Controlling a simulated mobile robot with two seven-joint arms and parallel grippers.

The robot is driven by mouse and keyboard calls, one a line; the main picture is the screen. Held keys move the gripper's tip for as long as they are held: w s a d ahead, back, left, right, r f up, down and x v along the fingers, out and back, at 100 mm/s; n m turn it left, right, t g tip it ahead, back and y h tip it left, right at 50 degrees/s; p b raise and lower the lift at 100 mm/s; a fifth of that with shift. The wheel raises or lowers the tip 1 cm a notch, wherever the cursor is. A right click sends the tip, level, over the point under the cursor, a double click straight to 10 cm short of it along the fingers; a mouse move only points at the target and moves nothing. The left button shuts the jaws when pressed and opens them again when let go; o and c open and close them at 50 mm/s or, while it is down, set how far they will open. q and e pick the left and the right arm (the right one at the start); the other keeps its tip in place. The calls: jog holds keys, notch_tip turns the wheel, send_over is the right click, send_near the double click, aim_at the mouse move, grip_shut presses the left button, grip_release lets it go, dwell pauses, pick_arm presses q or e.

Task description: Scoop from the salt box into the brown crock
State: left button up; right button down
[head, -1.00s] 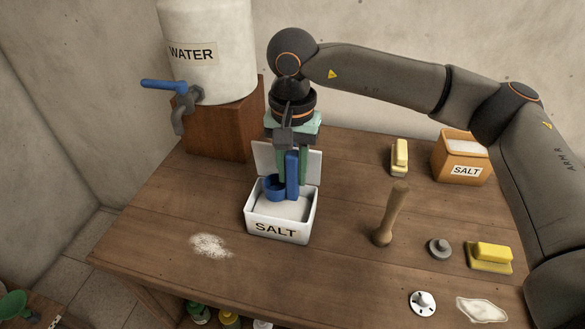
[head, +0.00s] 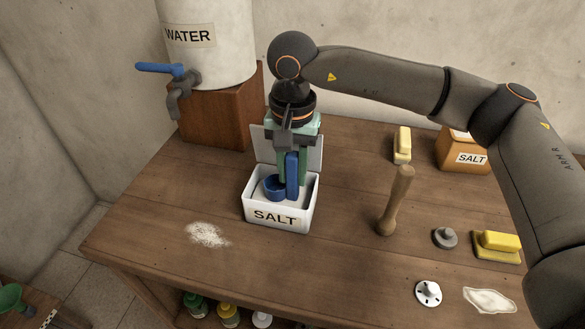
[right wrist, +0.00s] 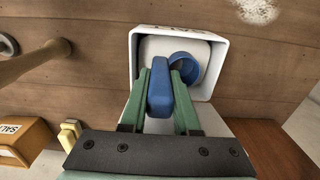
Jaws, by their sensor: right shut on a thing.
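The white salt box (head: 275,217), lettered SALT, stands open on the table with its lid raised at the back and white salt inside. My right gripper (head: 291,176) points down over it, shut on the upright handle of a blue scoop (head: 274,188). The scoop's round cup is inside the box, at the salt; how deep it sits is unclear. The right wrist view also shows the scoop (right wrist: 158,95) between the green fingers, within the box rim (right wrist: 222,60). An orange-brown container (head: 452,152) lettered SALT, possibly the brown crock, stands at the back right, partly behind my arm. My left gripper is out of view.
A water barrel (head: 212,50) with a blue-handled tap stands on a wooden block (head: 222,118) at back left. Spilled salt (head: 208,235) lies left of the box. A wooden pestle (head: 395,203), yellow blocks (head: 497,243) and a grey weight (head: 445,238) stand to the right.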

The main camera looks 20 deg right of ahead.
aim_at(293, 154)
jog(key=shift+f, duration=0.25)
jog(key=shift+r+p, duration=2.75)
jog(key=shift+r, duration=1.55)
